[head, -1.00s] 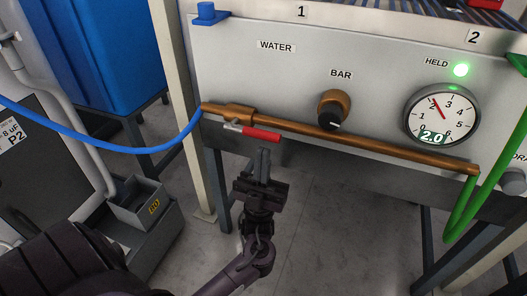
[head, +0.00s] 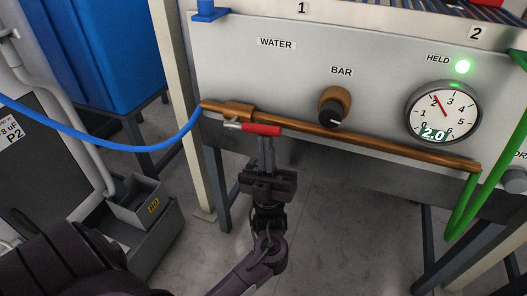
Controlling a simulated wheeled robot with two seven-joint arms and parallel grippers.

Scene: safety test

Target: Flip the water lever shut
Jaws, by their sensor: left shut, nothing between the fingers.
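The water lever (head: 261,129) has a red handle on a short metal stem. It sits on the copper pipe (head: 380,151) just below the WATER label (head: 276,43). The handle lies along the pipe, pointing right. My left gripper (head: 266,142) is upright below the lever, shut and empty. Its fingertips are at the lower edge of the red handle; I cannot tell whether they touch it. My right gripper is not in view.
A BAR knob (head: 333,107) and a round gauge (head: 443,112) reading 2.0 are on the panel. A green HELD lamp (head: 463,67) is lit. A blue hose (head: 120,147) joins the pipe at left, a green hose (head: 462,208) at right. Floor below is clear.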

